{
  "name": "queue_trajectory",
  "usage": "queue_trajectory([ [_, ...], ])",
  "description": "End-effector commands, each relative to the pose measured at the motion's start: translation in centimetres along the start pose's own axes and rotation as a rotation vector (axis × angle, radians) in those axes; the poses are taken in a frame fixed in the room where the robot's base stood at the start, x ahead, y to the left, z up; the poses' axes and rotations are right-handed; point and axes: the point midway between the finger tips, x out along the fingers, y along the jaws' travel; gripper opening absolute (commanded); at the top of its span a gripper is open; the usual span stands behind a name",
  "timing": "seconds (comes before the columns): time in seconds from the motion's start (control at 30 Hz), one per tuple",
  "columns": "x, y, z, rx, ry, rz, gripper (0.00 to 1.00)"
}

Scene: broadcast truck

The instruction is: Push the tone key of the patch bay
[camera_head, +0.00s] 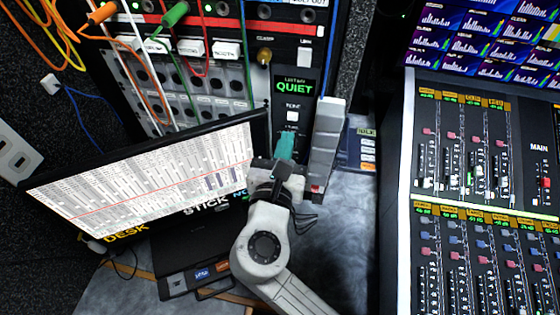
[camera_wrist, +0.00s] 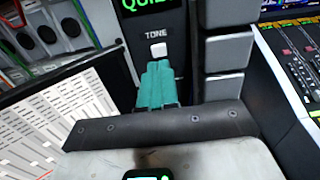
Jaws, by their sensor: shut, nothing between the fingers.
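The patch bay (camera_head: 195,97) stands at the back, with colored cables plugged in. On its right side is a dark panel with a green "QUIET" display (camera_head: 294,87) and a small white key (camera_head: 292,116) under the word "TONE". The tone key shows larger in the wrist view (camera_wrist: 158,49). My gripper (camera_head: 286,143) has teal fingers, which are shut and empty. In the wrist view the fingertips (camera_wrist: 158,66) lie just below the tone key in the picture. I cannot tell whether they touch the panel. A label below the key is partly hidden by the fingers.
A grey block-like column (camera_head: 326,143) stands close to the right of my gripper. A tilted monitor (camera_head: 150,178) is close on the left. A mixing console (camera_head: 485,150) fills the right.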

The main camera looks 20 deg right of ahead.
Motion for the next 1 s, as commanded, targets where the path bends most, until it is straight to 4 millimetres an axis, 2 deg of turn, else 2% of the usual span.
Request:
queue_trajectory([
  [0.1, 2.0, 0.0, 0.1, 0.0, 0.001, -0.002, 0.0],
  [0.3, 3.9, 0.0, 0.0, -0.001, 0.001, 0.0, 0.0],
  [0.77, 4.5, 0.0, 0.0, 0.0, 0.001, 0.001, 0.0],
  [1.0, 6.4, -0.1, 0.1, 0.0, 0.002, -0.001, 0.0],
])
